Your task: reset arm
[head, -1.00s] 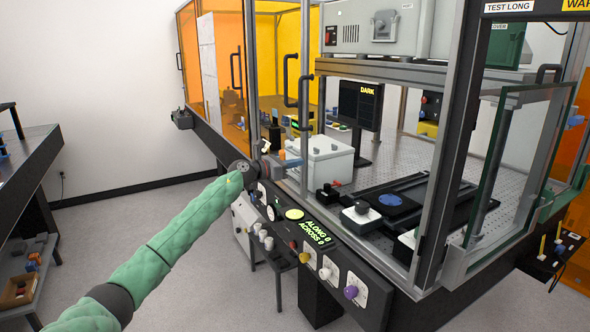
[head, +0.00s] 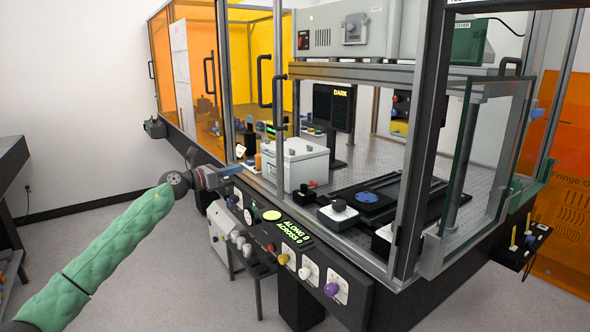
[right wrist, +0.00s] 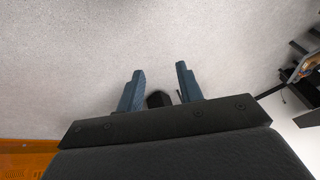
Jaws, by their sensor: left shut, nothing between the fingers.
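My left arm comes in from the left in a green quilted sleeve in the head view. Its gripper (head: 222,172) is shut and empty, in front of the bench's front edge, left of the control panel (head: 285,238). In the right wrist view my right gripper (right wrist: 157,83) has its two blue fingers apart, with nothing held between them and pale floor beyond. The right gripper does not show in the head view.
The enclosure has orange panels (head: 187,70) and metal posts. A white box (head: 296,166) and a black stage with a blue disc (head: 366,197) stand on the perforated bench (head: 375,157). A glass door (head: 465,165) stands at the right. Floor (head: 120,265) is clear at the left.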

